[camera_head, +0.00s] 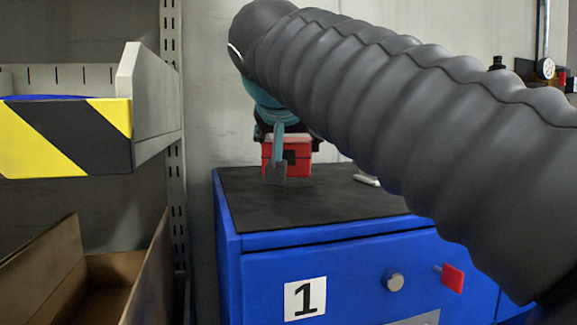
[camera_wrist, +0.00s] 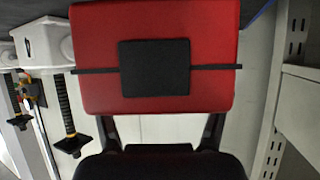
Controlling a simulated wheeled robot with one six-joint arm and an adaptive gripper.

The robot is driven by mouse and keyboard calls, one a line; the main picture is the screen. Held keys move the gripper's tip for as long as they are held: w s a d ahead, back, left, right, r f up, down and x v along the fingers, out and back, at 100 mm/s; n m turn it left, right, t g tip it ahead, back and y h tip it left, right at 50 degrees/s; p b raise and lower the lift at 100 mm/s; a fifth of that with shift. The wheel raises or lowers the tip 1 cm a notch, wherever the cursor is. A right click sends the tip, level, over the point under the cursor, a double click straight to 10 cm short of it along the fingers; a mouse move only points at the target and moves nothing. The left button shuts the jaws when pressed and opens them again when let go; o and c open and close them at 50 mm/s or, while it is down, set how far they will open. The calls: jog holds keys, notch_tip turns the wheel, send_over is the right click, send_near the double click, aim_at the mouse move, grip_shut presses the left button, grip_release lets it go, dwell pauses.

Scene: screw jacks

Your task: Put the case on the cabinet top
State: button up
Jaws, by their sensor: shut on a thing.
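The red case (camera_head: 302,153) is in my gripper (camera_head: 286,170), over the back part of the cabinet top (camera_head: 315,205). The cabinet top is a dark mat on a blue cabinet (camera_head: 345,275) marked 1. I cannot tell whether the case touches the mat. In the wrist view, the case (camera_wrist: 100,40) fills the upper middle, with a black square patch and a dark strip across it. My gripper (camera_wrist: 162,128) is shut on it; its fingers reach up to the case's near edge. In the head view, my arm hides part of the cabinet's right side.
A small pale object (camera_head: 366,179) lies on the mat to the right. A shelf bin (camera_head: 65,135) with yellow-black stripes and a brown open box (camera_head: 105,275) stand at left. The front of the mat is clear. The wrist view shows black threaded rods (camera_wrist: 63,105) at left.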

aim_at(286, 144)
jog(key=shift+f+b, duration=0.4)
jog(key=shift+f, duration=1.55)
jog(key=shift+f, duration=0.2)
jog(key=o, duration=1.6)
jog(key=shift+s+r, duration=0.2)
jog(key=shift+r, duration=0.1)
jog(key=v, duration=1.1)
jog(key=shift+s+r, duration=0.15)
jog(key=shift+s, duration=0.15)
